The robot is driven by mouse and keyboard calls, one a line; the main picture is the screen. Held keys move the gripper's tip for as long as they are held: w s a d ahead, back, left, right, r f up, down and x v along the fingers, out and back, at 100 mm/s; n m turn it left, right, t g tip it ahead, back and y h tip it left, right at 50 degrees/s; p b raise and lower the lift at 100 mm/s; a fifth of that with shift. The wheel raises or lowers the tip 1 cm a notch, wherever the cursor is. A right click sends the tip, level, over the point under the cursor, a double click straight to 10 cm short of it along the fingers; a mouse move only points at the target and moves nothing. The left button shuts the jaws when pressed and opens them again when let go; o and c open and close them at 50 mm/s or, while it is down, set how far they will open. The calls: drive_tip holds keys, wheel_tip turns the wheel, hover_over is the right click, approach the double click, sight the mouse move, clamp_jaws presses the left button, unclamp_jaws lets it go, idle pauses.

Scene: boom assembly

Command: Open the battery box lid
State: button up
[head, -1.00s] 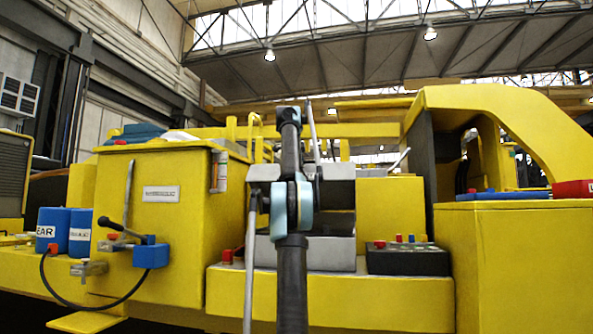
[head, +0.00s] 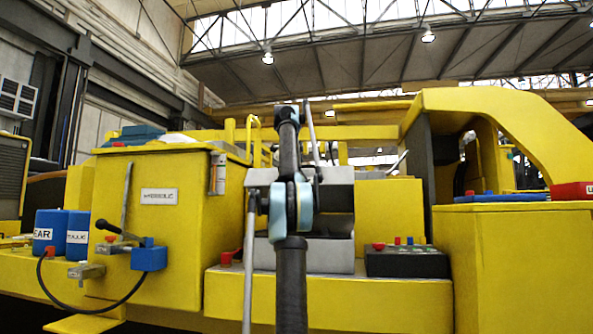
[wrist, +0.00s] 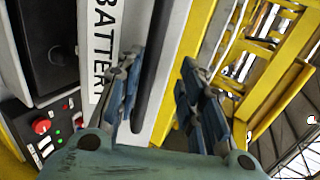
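The grey battery box (head: 340,258) stands in the middle of the head view, partly hidden behind my arm. A dark band crosses its front below a grey upper panel (head: 338,196). In the wrist view a white label reading BATTER, cut off at the frame's top, is on the grey face of the box (wrist: 101,45). A dark strip runs along the box beside the label. My gripper (wrist: 166,92) is open, with blue-grey finger pads either side of the dark strip and a pale edge. Nothing is visibly clamped. I cannot tell whether a finger touches the box.
A black control panel (head: 408,263) with red and blue buttons sits right of the box. A yellow tank (head: 165,225) with a black-handled lever (head: 120,230) and blue blocks stands left. A yellow arch rises at right. Yellow rails lie behind.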

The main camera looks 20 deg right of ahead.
drive_tip(key=v, duration=1)
drive_tip(key=shift+s, duration=0.2)
drive_tip(key=shift+a, duration=0.1)
